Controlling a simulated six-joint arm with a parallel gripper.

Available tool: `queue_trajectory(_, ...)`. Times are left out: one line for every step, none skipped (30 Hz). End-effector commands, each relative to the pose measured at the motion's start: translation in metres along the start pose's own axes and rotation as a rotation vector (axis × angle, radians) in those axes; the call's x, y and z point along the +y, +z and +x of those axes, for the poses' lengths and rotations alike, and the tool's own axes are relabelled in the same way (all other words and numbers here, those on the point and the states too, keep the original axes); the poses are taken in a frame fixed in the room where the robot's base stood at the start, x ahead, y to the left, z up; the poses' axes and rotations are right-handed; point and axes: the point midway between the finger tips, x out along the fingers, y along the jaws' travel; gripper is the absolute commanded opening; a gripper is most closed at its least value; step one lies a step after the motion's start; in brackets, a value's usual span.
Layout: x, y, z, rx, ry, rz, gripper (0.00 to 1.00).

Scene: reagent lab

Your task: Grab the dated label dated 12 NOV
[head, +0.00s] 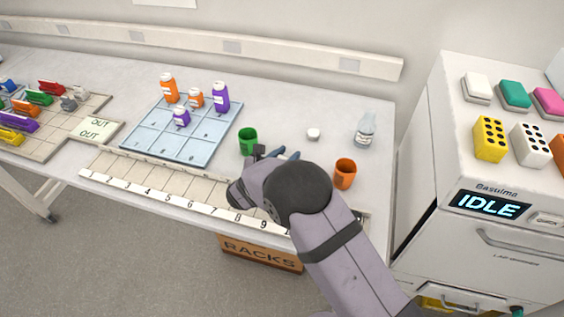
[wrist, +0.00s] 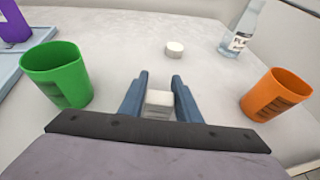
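No date reading 12 NOV is legible in either view. A small pale block (wrist: 159,101) with faint grey marks on its near face shows between my fingers in the wrist view; it may be the dated label, but I cannot read it. My gripper (wrist: 160,76) has its two blue fingers apart, one on each side of the block. I cannot tell whether they touch it. In the head view my gripper (head: 286,154) is low over the table between the cups, and my arm hides the block.
A green cup (head: 248,140) stands left of my gripper and an orange cup (head: 345,173) right. Beyond are a small white round piece (head: 313,134) and a clear bottle (head: 366,130). A blue gridded tray (head: 150,135) with bottles and a numbered strip (head: 160,195) lie left.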

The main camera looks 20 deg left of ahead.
Motion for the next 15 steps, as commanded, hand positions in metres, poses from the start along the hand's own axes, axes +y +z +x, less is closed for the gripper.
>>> queue_trajectory(0.0000,0.0000,-0.0002,0.000,0.000,0.000,0.17)
queue_trajectory(0.0001,0.0001,-0.0002,0.000,0.000,0.000,0.10)
queue_trajectory(0.0001,0.0001,-0.0002,0.000,0.000,0.000,0.05)
queue_trajectory(0.0001,0.0001,-0.0003,0.000,0.000,0.000,0.05)
queue_trajectory(0.0001,0.0001,-0.0003,0.000,0.000,0.000,0.05)
queue_trajectory(0.0001,0.0002,-0.0003,0.000,0.000,0.000,0.05)
queue_trajectory(0.0001,0.0002,-0.0003,0.000,0.000,0.000,0.05)
queue_trajectory(0.0001,0.0002,-0.0004,0.000,0.000,0.000,0.05)
queue_trajectory(0.0001,0.0002,-0.0004,0.000,0.000,0.000,0.05)
queue_trajectory(0.0001,0.0002,-0.0004,0.000,0.000,0.000,0.05)
queue_trajectory(0.0002,0.0005,-0.0005,0.000,0.000,0.000,0.05)
queue_trajectory(0.0002,0.0010,-0.0007,0.000,0.000,0.000,0.05)
queue_trajectory(0.0003,0.0018,-0.0009,-0.001,0.001,0.001,0.05)
queue_trajectory(0.0004,0.0029,-0.0013,-0.001,0.001,0.001,0.05)
queue_trajectory(0.0006,0.0050,-0.0021,-0.001,0.001,0.001,0.05)
